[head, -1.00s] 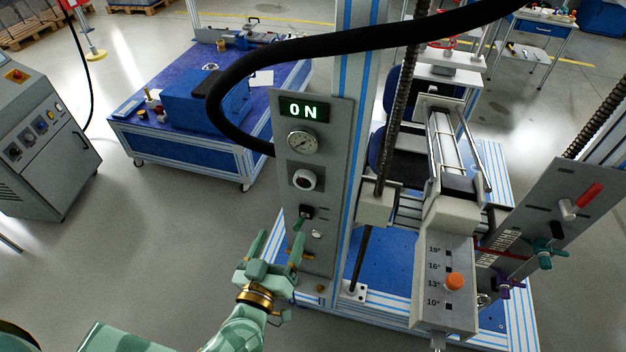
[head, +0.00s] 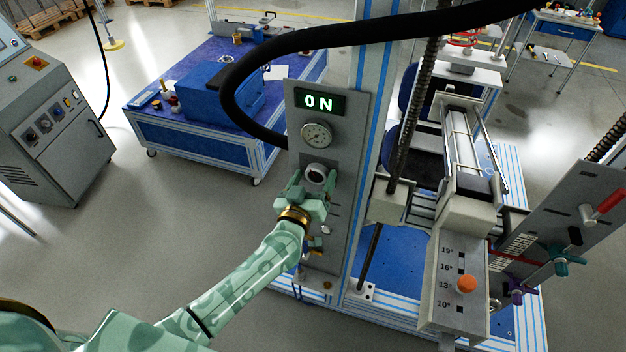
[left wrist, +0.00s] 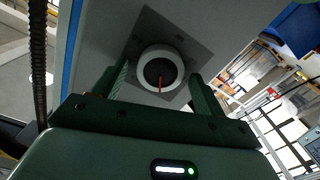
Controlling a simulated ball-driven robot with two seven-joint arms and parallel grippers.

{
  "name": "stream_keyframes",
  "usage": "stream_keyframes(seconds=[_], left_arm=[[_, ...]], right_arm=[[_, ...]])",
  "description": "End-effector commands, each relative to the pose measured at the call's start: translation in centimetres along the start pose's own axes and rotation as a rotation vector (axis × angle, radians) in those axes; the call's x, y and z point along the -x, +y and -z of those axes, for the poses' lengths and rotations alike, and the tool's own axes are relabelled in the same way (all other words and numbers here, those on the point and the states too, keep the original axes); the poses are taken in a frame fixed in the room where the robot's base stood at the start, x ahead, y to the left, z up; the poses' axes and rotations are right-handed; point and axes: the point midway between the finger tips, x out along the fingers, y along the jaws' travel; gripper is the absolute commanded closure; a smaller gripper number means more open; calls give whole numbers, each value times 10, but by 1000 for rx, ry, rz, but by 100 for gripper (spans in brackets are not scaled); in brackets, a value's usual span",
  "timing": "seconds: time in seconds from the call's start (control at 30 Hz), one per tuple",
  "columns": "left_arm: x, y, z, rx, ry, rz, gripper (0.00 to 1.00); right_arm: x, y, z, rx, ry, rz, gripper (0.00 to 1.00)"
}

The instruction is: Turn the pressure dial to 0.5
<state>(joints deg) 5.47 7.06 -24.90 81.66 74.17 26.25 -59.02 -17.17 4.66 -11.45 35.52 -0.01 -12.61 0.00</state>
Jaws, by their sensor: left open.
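The pressure dial is a white-rimmed round knob (head: 316,173) on the grey control panel (head: 352,110), below the round gauge (head: 317,135) and the lit "ON" display (head: 320,102). In the left wrist view the dial (left wrist: 160,58) shows a dark centre with a red pointer line directed toward the gripper's palm. My left gripper (head: 309,182) is open in front of the dial. In the left wrist view its fingers (left wrist: 158,84) lie on either side of the dial's near part; I cannot tell whether they touch it. My right gripper is out of view.
A thick black hose (head: 250,75) arches over the panel. An angle plate with an orange knob (head: 466,284) stands to the right, beside a plate with a red handle (head: 610,201). A blue-topped workbench (head: 150,112) is behind left. Open floor lies at the lower left.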

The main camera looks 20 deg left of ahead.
Motion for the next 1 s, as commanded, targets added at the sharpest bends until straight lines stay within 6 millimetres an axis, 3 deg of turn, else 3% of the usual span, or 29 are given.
stream_keyframes(seconds=[0.13, 0.17, 0.3, 0.67, 1.0], left_arm=[[0, 0, 0, 0, 0, 0, 28], [0, 0, 0, 0, 0, 0, 34], [0, 0, 0, 0, 0, 0, 73], [1, 0, 0, 35, 0, 0, 73], [1, -1, 0, 251, -1, -1, 73]], right_arm=[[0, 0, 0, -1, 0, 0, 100], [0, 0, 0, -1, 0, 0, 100], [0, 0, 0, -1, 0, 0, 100], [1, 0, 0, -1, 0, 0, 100], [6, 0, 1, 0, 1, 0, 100]])
